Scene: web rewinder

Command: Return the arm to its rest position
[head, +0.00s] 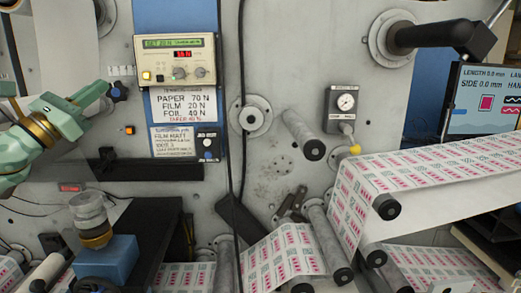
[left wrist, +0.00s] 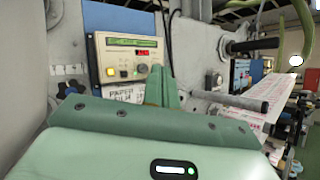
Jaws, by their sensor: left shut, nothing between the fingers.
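My left arm, pale green with a brass-coloured ring, comes in from the left edge in the head view. Its gripper (head: 97,92) is shut and empty, in front of the grey machine wall and just left of a dark knob (head: 118,92). In the left wrist view the shut green fingers (left wrist: 160,88) stand up in front of the tension controller (left wrist: 128,58). I cannot tell the exact gap between the fingers and the panel. My right gripper is in neither view.
The controller (head: 178,60) has a green display, a red readout and knobs. A tension label card (head: 186,106) is below it. A blue block with a clear-topped fitting (head: 93,215) stands lower left. Printed web (head: 420,178) runs over rollers at right. A black cable (head: 238,150) hangs mid-view.

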